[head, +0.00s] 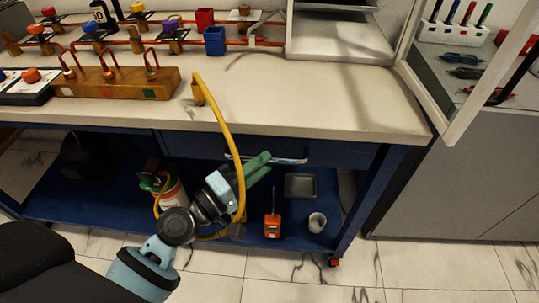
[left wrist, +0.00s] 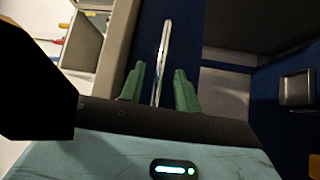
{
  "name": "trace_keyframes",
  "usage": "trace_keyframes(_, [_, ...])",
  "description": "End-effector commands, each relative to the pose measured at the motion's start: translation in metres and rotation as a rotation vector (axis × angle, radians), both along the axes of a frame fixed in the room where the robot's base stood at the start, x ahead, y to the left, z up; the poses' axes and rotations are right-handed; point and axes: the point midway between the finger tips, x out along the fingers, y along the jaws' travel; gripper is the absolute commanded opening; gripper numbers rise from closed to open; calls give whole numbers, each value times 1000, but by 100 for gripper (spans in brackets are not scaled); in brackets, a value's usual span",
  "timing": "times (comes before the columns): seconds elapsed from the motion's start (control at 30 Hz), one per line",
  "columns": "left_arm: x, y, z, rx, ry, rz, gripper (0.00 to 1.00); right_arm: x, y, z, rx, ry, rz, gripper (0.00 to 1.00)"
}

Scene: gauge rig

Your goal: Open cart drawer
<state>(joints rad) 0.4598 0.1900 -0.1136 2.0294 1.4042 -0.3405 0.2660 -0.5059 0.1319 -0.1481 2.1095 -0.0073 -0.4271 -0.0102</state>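The blue cart drawer (head: 335,153) sits under the pale worktop and looks closed. Its silver bar handle (head: 290,160) runs along its front, and my left gripper covers part of it in the head view. My left gripper (head: 266,163) has green fingers, held apart, at the handle. In the left wrist view the handle (left wrist: 165,38) runs lengthwise into the gap between the open fingers (left wrist: 160,70), with space showing on both sides. I cannot tell how deep the bar lies between them. My right gripper is in neither view.
A yellow hose (head: 222,112) hangs from the worktop (head: 300,100) past my left wrist. The lower blue shelf holds an orange device (head: 272,226), a grey cup (head: 317,222) and a dark tray (head: 299,185). A white-framed panel (head: 455,115) stands at the right.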

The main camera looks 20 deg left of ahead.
Motion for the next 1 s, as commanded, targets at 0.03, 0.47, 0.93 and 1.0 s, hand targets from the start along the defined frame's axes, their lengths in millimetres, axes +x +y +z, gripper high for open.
trace_keyframes(0.03, [7,-4,4,-2,-1,0,33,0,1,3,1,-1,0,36])
trace_keyframes(0.47, [26,-15,4,1,0,0,33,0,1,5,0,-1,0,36])
trace_keyframes(0.93, [26,-15,3,2,1,0,0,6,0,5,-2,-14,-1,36])
trace_keyframes(1.0, [26,-15,3,2,1,0,0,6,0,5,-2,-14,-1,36])
